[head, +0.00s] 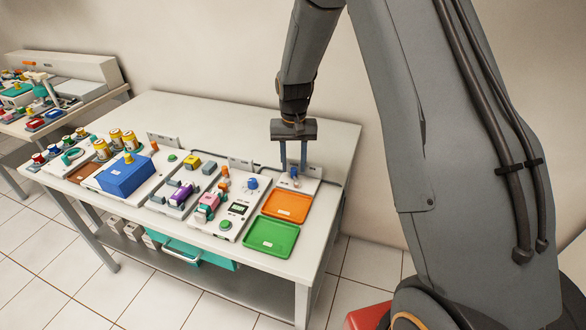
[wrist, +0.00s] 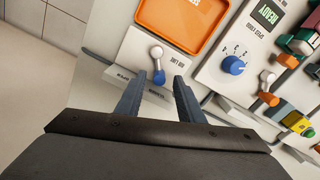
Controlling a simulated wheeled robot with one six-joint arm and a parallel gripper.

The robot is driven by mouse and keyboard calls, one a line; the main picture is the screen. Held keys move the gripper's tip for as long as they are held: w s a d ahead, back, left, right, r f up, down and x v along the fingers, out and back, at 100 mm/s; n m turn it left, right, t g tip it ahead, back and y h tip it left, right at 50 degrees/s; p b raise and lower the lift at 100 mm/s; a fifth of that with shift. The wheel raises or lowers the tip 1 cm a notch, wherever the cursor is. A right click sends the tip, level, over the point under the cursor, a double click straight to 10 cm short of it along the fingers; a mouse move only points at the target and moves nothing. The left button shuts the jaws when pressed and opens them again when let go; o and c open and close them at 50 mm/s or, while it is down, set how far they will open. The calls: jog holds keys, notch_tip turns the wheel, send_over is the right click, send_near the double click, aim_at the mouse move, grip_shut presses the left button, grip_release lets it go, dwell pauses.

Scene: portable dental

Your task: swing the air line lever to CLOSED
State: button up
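The air line lever (wrist: 157,62) has a white arm and pivot and a blue knob, on a pale plate (wrist: 133,58) lettered AIR LINE. In the wrist view the knob points toward my gripper. Two small labels sit on the plate's near edge, too small to read surely. My gripper (wrist: 157,82) is open, one finger on each side of the blue knob, with visible gaps. In the head view my gripper (head: 293,165) points down over the lever's plate at the table's back right, and the blue knob (head: 294,172) shows between the fingers.
An orange tray (head: 287,206) and a green tray (head: 272,237) lie in front of the lever plate. A panel with a blue dial (head: 252,183) stands to the left. A blue box (head: 125,175) is farther left. The table's back right surface (head: 337,150) is clear.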

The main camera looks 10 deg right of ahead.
aim_at(294, 169)
notch_tip(294, 169, up, 5)
jog(key=shift+b, duration=0.6)
jog(key=shift+r, duration=0.45)
jog(key=shift+s+r, duration=0.1)
jog(key=shift+s, duration=0.05)
jog(key=s+d+r+n, duration=0.1)
jog(key=s, duration=1.1)
jog(key=s+d+r+n+t, duration=0.1)
jog(key=s+r, duration=0.1)
jog(key=s, duration=1.1)
jog(key=shift+s+n, duration=0.15)
jog(key=shift+n, duration=0.15)
